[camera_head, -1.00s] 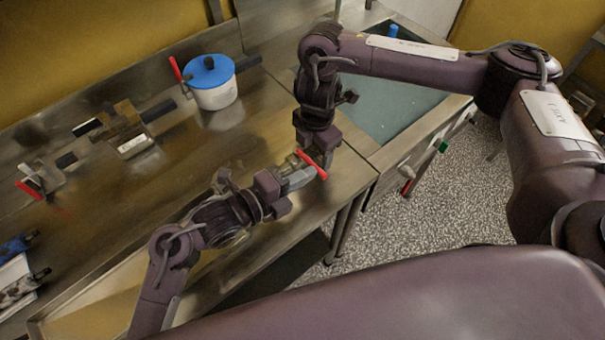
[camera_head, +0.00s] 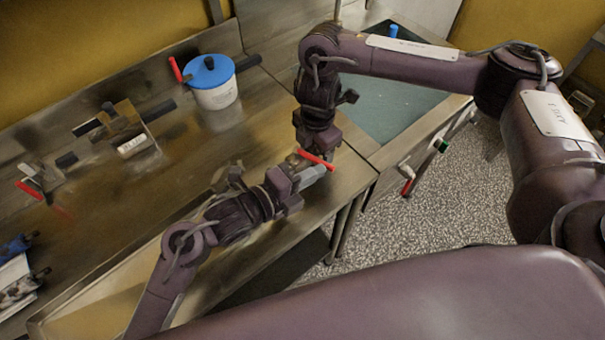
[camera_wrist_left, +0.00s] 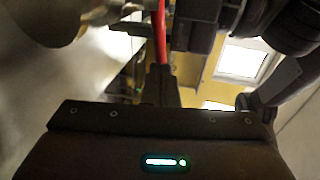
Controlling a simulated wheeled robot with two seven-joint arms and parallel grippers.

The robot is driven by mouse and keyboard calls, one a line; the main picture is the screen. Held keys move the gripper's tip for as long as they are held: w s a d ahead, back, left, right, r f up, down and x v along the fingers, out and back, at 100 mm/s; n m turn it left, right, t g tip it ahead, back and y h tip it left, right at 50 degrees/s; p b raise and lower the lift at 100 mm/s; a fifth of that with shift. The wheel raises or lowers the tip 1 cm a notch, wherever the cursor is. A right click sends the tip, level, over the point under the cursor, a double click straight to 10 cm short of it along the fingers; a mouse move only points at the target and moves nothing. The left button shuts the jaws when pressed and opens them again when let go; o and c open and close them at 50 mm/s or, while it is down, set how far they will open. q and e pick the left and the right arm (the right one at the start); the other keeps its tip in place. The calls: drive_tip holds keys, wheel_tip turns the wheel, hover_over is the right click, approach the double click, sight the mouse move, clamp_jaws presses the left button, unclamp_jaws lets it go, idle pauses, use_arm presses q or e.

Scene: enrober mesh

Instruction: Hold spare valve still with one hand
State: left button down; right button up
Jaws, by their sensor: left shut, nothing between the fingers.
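The spare valve, a small metal body (camera_head: 296,161) with a red lever (camera_head: 316,160), is at the front right of the steel counter. The red lever also shows in the left wrist view (camera_wrist_left: 161,32), with blurred metal left of it. My left gripper (camera_head: 312,174) is shut and empty, its grey fingers just below the lever; I cannot tell whether they touch the valve. My right gripper (camera_head: 322,147) is over the valve from above. Its fingertips are partly hidden, so its hold is unclear.
A white pot with a blue lid (camera_head: 213,82) stands at the back. A metal block with dark handles (camera_head: 124,122) and another red-handled fitting (camera_head: 33,183) lie farther left. The middle of the counter (camera_head: 190,165) is clear.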

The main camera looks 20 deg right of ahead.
sight(327, 164)
use_arm(q)
drive_tip(key=shift+r+x, duration=0.1)
drive_tip(key=shift+x, duration=0.55)
drive_tip(key=shift+r+x, duration=0.15)
drive_tip(key=shift+x, duration=0.45)
drive_tip(key=shift+w+d, duration=0.2)
drive_tip(key=shift+d, duration=0.45)
drive_tip(key=shift+w, duration=0.15)
drive_tip(key=s+a+r, duration=0.2)
drive_tip(key=s+a, duration=0.6)
drive_tip(key=s, duration=0.4)
drive_tip(key=shift+r, duration=0.3)
drive_tip(key=shift+w, duration=0.15)
idle(1.6)
